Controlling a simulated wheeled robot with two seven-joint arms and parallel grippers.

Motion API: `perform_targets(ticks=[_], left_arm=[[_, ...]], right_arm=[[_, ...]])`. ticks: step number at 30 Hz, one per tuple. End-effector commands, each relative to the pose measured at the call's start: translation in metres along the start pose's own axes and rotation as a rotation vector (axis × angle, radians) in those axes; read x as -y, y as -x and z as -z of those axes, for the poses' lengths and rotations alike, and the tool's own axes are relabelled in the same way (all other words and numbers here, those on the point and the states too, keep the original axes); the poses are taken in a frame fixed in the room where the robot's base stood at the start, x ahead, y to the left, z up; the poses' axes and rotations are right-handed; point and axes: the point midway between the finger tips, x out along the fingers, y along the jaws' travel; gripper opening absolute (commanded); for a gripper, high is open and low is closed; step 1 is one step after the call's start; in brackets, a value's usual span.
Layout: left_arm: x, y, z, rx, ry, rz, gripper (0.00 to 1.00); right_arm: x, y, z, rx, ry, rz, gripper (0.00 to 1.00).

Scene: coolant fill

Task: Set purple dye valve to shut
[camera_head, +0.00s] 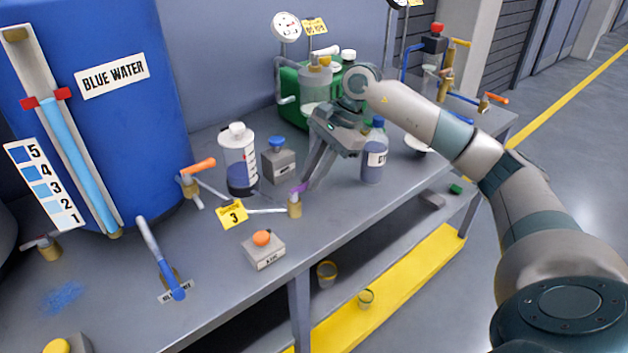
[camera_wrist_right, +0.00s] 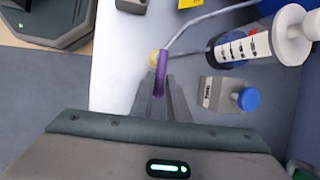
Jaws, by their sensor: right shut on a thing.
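The purple dye valve is a small brass body (camera_head: 294,207) with a purple lever handle (camera_head: 299,188), near the front edge of the bench in the head view. In the right wrist view the purple handle (camera_wrist_right: 161,72) lies between my fingers, with the brass part at its far end. My right gripper (camera_head: 305,184) reaches down from the upper right and is shut on the purple handle. The fingers hide part of the handle. My left gripper is not in view.
A white-capped bottle with dark liquid (camera_head: 240,165), a blue-button box (camera_head: 279,160) and a blue-capped bottle (camera_head: 373,160) stand close by. A yellow tag marked 3 (camera_head: 233,215) and an orange-button box (camera_head: 263,250) are nearby. The bench front is fairly clear.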

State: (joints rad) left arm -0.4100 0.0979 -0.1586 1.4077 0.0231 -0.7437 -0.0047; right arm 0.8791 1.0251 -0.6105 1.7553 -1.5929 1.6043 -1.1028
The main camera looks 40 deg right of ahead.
Motion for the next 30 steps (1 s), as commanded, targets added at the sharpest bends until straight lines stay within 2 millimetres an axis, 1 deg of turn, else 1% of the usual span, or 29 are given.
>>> perform_targets(ticks=[6, 15, 16, 18, 30], left_arm=[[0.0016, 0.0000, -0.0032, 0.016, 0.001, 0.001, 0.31], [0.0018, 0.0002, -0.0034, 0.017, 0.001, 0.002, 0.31], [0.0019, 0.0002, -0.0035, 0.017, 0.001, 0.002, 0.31], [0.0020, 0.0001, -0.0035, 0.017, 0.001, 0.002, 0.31], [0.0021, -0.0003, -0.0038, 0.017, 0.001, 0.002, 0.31]], right_arm=[[0.0021, -0.0003, 0.0003, 0.007, 0.035, -0.014, 0.00], [0.0022, -0.0001, 0.0001, 0.007, 0.036, -0.014, 0.00], [0.0022, 0.0000, 0.0001, 0.007, 0.036, -0.014, 0.20], [0.0021, 0.0000, 0.0001, 0.007, 0.036, -0.014, 0.33], [0.0022, 0.0024, 0.0004, 0.007, 0.035, -0.013, 0.33]])
